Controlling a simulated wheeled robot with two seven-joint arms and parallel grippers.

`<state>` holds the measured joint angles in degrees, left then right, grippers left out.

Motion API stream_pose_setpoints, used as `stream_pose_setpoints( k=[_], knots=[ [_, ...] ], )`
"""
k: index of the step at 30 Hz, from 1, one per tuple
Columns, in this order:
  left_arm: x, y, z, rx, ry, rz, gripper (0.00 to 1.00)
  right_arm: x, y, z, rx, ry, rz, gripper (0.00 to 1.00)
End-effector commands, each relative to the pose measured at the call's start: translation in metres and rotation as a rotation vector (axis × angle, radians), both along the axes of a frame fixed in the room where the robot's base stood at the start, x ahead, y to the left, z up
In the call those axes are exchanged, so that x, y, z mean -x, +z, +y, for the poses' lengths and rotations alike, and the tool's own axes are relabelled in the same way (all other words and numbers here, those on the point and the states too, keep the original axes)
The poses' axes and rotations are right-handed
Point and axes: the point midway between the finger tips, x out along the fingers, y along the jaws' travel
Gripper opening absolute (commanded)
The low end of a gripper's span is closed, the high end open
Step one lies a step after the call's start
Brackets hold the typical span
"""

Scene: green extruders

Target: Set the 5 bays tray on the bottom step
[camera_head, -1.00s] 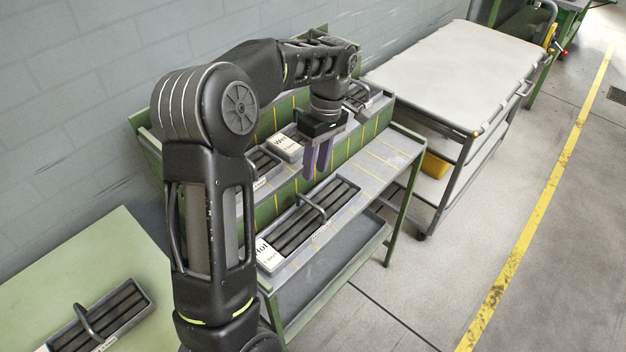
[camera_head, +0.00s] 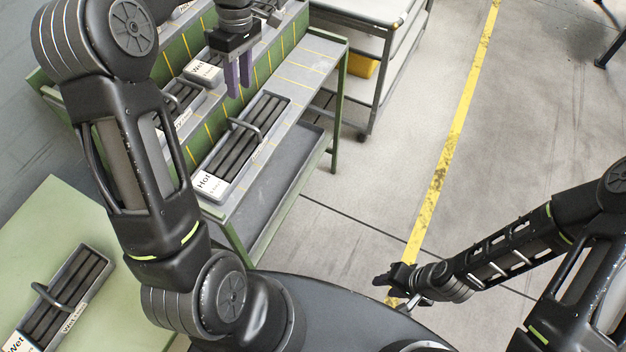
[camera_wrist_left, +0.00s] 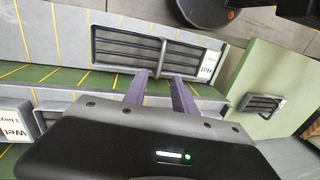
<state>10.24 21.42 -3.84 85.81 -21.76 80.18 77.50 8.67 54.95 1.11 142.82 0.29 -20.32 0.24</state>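A grey tray (camera_head: 222,165) with a hoop handle and a "Hot" label lies on the bottom step (camera_head: 289,96) of the green rack. It also shows in the left wrist view (camera_wrist_left: 110,58). My left gripper (camera_head: 240,90) is open and empty above that step, its purple fingers (camera_wrist_left: 160,76) apart and pointing down near the handle. A second handled tray (camera_head: 84,285), labelled "Wet", lies on the pale green table at lower left. The bay numbers on these two labels are too small to read, so I cannot tell which is the 5 bays tray. My right gripper (camera_head: 394,280) is over the floor, its fingers unclear.
The upper step carries trays, including one with a "Wet" label (camera_head: 204,72); in the left wrist view a label there reads "Wet 3 bays" (camera_wrist_left: 12,124). Bare step lies right of the "Hot" tray. The floor is open at right.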

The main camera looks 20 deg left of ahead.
Motion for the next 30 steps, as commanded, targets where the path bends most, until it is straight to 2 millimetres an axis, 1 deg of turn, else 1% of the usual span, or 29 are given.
stream_pose_setpoints(
  k=[2,5,8,9,11,12,14,15,17,18,21,24,27,30],
  knots=[
    [-0.002,-0.014,-0.008,0.017,-0.039,-0.002,0.32,0.000,0.000,0.000,0.000,0.000,0.000,0.36],
    [-0.007,-0.050,-0.031,0.067,-0.146,-0.019,0.32,0.000,0.000,0.000,0.000,0.000,0.000,0.36],
    [-0.008,-0.106,-0.070,0.150,-0.315,-0.055,0.32,0.000,0.000,0.000,0.000,0.000,0.000,0.36],
    [-0.006,-0.133,-0.091,0.191,-0.395,-0.076,0.32,0.000,0.000,0.000,0.000,0.000,0.000,0.36],
    [0.005,-0.176,-0.127,0.258,-0.524,-0.115,0.32,0.000,0.000,0.000,0.000,0.000,0.000,0.36],
    [0.017,-0.205,-0.154,0.304,-0.616,-0.146,0.32,0.000,0.000,0.000,0.000,0.000,0.000,0.36],
    [0.041,-0.244,-0.193,0.364,-0.744,-0.200,0.32,0.000,0.000,0.000,0.000,0.000,0.000,0.36],
    [0.061,-0.266,-0.216,0.397,-0.825,-0.236,0.32,0.000,0.000,0.000,0.000,0.000,0.000,0.36],
    [0.092,-0.291,-0.246,0.430,-0.934,-0.289,0.32,0.000,0.000,0.000,0.000,0.000,0.000,0.36],
    [0.113,-0.304,-0.262,0.443,-0.999,-0.321,0.32,0.000,0.000,0.000,0.000,0.000,0.000,0.36],
    [0.159,-0.321,-0.287,0.448,-1.133,-0.378,0.32,0.000,0.000,0.000,0.000,0.000,0.000,0.36],
    [0.189,-0.327,-0.298,0.434,-1.222,-0.411,0.32,0.000,0.000,0.000,0.000,0.000,0.000,0.36],
    [0.202,-0.329,-0.301,0.423,-1.267,-0.426,0.32,0.000,0.000,0.000,0.000,0.000,0.000,0.36],
    [0.203,-0.329,-0.302,0.417,-1.278,-0.432,0.32,0.000,0.000,0.000,0.000,0.000,0.000,0.36]
  ],
)
